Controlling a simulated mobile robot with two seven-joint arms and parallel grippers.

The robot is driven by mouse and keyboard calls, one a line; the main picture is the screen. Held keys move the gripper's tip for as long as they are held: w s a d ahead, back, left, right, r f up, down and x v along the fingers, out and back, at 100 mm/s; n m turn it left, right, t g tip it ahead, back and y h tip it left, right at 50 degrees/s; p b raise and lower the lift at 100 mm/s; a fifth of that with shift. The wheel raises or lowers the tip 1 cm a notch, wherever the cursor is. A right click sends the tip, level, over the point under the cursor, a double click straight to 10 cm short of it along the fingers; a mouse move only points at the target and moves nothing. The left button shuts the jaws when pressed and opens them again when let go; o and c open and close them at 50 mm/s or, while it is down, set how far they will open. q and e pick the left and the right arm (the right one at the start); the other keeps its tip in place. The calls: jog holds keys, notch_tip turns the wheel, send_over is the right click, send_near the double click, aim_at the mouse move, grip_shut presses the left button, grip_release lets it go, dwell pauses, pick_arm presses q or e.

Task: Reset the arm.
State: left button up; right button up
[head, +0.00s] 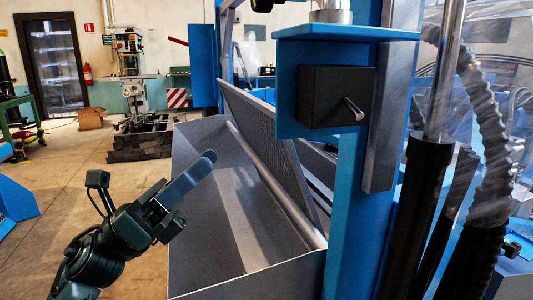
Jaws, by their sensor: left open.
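My left arm comes in from the lower left, and my left gripper (187,190) is up in front of the left side of a grey metal trough (215,239). The gripper is open, with one long blue-grey finger pointing up and right. The other finger is harder to make out. I see nothing held in it. I cannot tell whether it touches the trough's edge. A dark mesh-like panel (268,140) leans inside the trough above a round grey bar (275,187). My right gripper is not in view.
A blue post (350,225) with a black box and lever (335,97) stands right of the trough. Black cylinders and ribbed hoses (483,120) fill the right side. Dark metal parts (142,139) lie on the floor behind. Open floor (60,190) lies at the left.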

pick_arm(q)
jog(key=s+a+f+n+t+y, duration=0.1)
jog(key=a+f+n+t+y, duration=0.1)
jog(key=f+n+t+y, duration=1.05)
jog(key=s+a+f+n+t+y, duration=0.2)
jog(key=f+n, duration=0.5)
jog(key=n, duration=1.2)
jog(key=s+a+f+n+g+y, duration=0.2)
jog(key=s+f+n+g+y, duration=0.55)
jog(key=f+n, duration=0.7)
jog(key=r+g+p, duration=0.1)
jog(key=p, duration=0.5)
jog(key=s+r+m+g+p, duration=0.1)
jog(key=p, duration=0.5)
jog(key=s+d+r+g+h+p, duration=0.1)
jog(key=p, duration=0.5)
jog(key=shift+s+m+g, duration=0.1)
jog(key=shift+m+g, duration=0.3)
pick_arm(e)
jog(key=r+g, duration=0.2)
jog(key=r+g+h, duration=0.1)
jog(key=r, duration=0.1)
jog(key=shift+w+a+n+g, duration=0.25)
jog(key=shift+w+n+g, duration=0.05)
pick_arm(q)
jog(key=shift+f, duration=0.1)
